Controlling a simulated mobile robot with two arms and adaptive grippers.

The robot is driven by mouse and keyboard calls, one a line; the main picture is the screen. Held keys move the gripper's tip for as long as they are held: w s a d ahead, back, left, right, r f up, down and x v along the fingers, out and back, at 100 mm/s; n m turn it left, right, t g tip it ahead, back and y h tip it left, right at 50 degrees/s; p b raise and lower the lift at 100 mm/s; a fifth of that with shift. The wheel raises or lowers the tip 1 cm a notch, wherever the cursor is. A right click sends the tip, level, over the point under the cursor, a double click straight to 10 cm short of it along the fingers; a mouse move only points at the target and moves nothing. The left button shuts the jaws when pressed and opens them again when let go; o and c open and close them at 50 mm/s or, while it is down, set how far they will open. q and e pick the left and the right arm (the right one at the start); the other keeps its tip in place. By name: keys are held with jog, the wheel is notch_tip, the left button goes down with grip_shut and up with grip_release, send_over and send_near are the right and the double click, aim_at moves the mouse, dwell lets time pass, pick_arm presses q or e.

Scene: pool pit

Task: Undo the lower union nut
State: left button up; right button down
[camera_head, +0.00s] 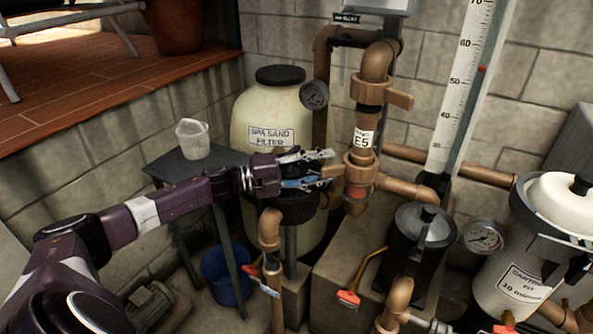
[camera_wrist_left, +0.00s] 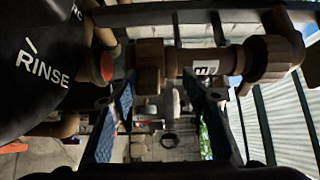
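The lower union nut (camera_head: 361,170) is a brown ring on the upright pipe below the E5 label (camera_head: 363,139). Its wing (camera_head: 333,172) sticks out to the left. My left gripper (camera_head: 329,168) comes in from the left, its fingers open and the wing at the gap between their tips. In the left wrist view the nut (camera_wrist_left: 150,66) shows ahead, between the blue-padded fingers of the gripper (camera_wrist_left: 160,88). I cannot tell whether either finger touches it. The upper union nut (camera_head: 368,91) has a wing pointing right. My right gripper is not in view.
The sand filter (camera_head: 265,108) stands behind the gripper. A small table (camera_head: 180,165) holds a clear cup (camera_head: 193,138). A dark strainer pot (camera_head: 420,240), a gauge (camera_head: 483,237) and a cartridge filter (camera_head: 515,270) stand to the right. Orange-handled valves sit below.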

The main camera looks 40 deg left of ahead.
pick_arm(q)
jog(key=v, duration=1)
jog(key=shift+s+a, duration=0.2)
jog(key=shift+s, duration=0.1)
